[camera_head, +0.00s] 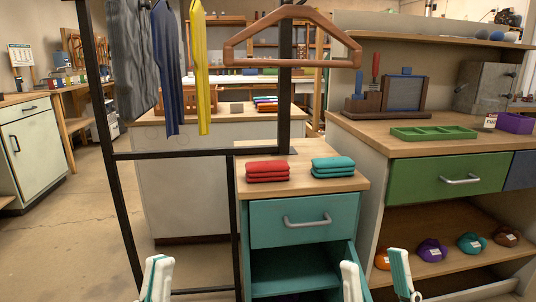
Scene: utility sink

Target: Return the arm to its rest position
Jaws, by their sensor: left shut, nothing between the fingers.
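My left gripper (157,261) is at the bottom edge, left of centre. Its white and teal fingers are together and nothing shows between them. My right gripper (373,257) is at the bottom edge, right of centre. Its two fingers stand well apart with nothing visible between them. The arms behind the grippers are out of view.
A black clothes rack (180,154) with hanging garments and a brown hanger (293,37) stands ahead. Red cloths (267,171) and teal cloths (333,167) lie folded on the cabinet. A workbench (446,180) stands right. The floor at left is clear.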

